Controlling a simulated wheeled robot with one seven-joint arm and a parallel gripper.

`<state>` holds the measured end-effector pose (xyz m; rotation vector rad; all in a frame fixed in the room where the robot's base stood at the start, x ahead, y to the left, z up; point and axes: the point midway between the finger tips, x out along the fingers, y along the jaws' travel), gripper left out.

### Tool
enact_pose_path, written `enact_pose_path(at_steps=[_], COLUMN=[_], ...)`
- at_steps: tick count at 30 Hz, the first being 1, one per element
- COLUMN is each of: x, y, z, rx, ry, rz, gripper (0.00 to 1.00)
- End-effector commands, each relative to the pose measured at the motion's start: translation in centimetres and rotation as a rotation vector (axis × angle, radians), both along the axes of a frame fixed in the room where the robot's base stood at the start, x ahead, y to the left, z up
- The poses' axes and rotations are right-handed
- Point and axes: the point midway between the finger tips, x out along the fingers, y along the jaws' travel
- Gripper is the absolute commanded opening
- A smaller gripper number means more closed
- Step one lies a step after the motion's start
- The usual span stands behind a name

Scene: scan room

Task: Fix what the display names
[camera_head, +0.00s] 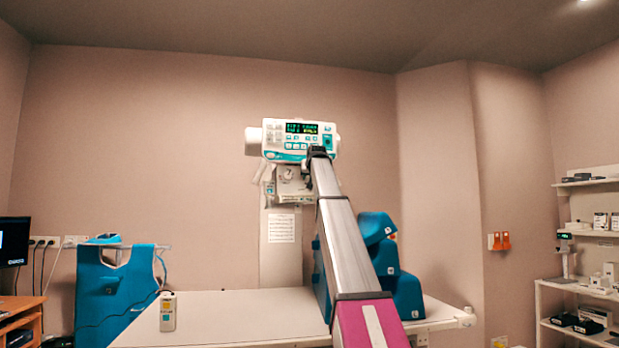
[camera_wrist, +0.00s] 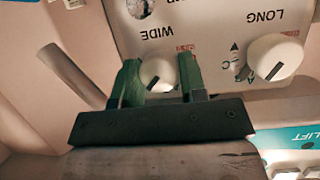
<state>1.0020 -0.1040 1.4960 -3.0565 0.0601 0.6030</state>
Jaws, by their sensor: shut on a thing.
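The X-ray head's display (camera_head: 302,127) glows with small green and yellow lettering that I cannot read. In the wrist view, my gripper (camera_wrist: 160,78) is shut on a white knob (camera_wrist: 156,76) under the upside-down word "WIDE". Its two green fingers sit on either side of the knob. A second, larger white knob (camera_wrist: 275,60) with a dark pointer line is to the right, by "LONG". In the head view, my gripper (camera_head: 316,153) is small and dark just below the display unit, and the knobs cannot be made out.
A white table (camera_head: 235,305) stretches below, with a handheld remote (camera_head: 168,311) on it. Blue foam wedges (camera_head: 405,295) stand behind my arm. A blue apron (camera_head: 115,290) hangs at left. Shelves (camera_head: 575,295) hold small items at right.

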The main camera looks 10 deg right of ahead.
Motion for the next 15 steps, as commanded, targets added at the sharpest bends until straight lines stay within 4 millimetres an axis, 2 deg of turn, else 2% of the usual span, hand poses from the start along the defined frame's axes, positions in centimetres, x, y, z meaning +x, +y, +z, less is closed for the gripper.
enact_pose_path(at_steps=[15], x=[-0.05], y=[0.26], z=[-0.08], rx=[-0.401], ry=[-0.001], rz=[0.000], gripper=[0.15])
